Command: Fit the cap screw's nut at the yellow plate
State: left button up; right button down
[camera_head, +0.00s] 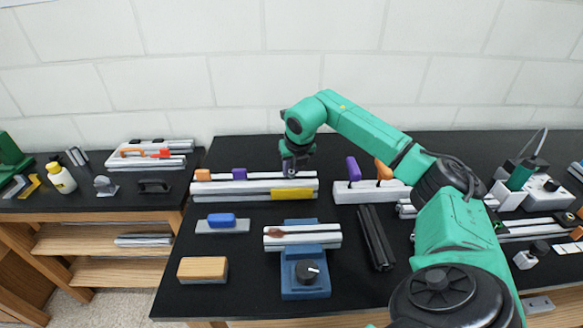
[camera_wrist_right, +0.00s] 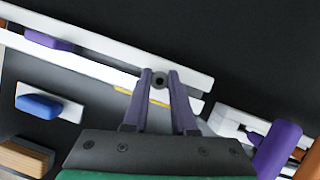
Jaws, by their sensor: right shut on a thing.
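The yellow plate (camera_head: 292,194) lies at the right end of the front pale rail (camera_head: 230,190) on the black bench. My right gripper (camera_head: 290,171) points down over the rails' right end, just behind the plate. In the wrist view its fingers (camera_wrist_right: 160,82) are shut on a small dark round part with a hole, which looks like the nut (camera_wrist_right: 160,80). I cannot make out the cap screw. My left gripper is not in view.
Orange (camera_head: 202,175) and purple (camera_head: 239,174) handles stand on the rails to the left. A blue fixture with a dark knob (camera_head: 307,271) holds a short rail in front. A purple-handled piece (camera_head: 353,168) stands right of the gripper. Dark extrusions (camera_head: 376,237) lie front right.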

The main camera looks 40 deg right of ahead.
jog(key=shift+f+b, duration=0.3)
jog(key=shift+f, duration=0.15)
jog(key=c, duration=0.6)
grip_release()
jog(key=shift+c, duration=0.2)
jog(key=b+v, duration=0.1)
jog(key=v, duration=1.3)
jog(key=shift+s+r, duration=0.2)
jog(key=shift+r, duration=0.1)
jog(key=shift+a, duration=0.15)
